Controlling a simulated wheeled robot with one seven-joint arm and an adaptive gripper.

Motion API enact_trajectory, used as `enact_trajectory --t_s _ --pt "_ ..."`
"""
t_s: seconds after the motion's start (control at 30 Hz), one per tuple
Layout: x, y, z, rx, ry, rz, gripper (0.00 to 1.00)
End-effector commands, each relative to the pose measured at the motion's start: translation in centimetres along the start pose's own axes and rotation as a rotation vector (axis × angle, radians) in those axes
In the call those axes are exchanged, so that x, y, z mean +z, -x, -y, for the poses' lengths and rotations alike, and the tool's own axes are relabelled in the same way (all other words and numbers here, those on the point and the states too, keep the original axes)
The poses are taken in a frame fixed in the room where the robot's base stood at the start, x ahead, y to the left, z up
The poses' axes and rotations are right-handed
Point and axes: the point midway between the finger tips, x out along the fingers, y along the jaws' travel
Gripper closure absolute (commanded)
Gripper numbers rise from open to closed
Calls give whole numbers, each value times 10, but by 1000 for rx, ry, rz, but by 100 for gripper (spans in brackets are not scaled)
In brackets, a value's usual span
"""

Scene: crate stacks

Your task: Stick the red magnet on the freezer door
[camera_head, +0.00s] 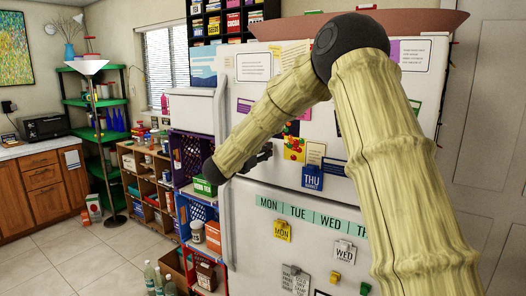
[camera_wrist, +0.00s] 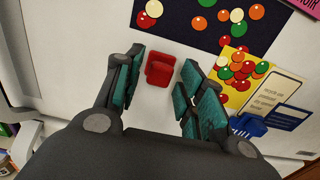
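The red magnet (camera_wrist: 160,71) shows in the wrist view against the white freezer door (camera_wrist: 60,45). It lies between the teal-padded fingertips of my gripper (camera_wrist: 164,80), with a visible gap on each side. My gripper is open. In the head view my gripper (camera_head: 263,157) is close in front of the upper door (camera_head: 343,188), left of the middle. The red magnet cannot be made out there, and my arm covers much of the door.
A dark picture with colored dots (camera_wrist: 205,20) and a yellow dotted card (camera_wrist: 232,93) are close by on the door. A blue clip (camera_wrist: 247,125) is to the right. Colored crates (camera_head: 190,150) stand left of the fridge. The floor (camera_head: 85,268) is open farther left.

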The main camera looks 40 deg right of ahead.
Motion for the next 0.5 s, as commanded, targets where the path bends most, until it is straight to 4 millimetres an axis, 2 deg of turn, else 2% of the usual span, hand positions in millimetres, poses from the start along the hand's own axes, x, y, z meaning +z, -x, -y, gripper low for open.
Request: enact_trajectory --t_s 0.3,0.5 --pt "0 -1 0 0 0 0 62" --pt "0 -1 0 0 0 0 80"
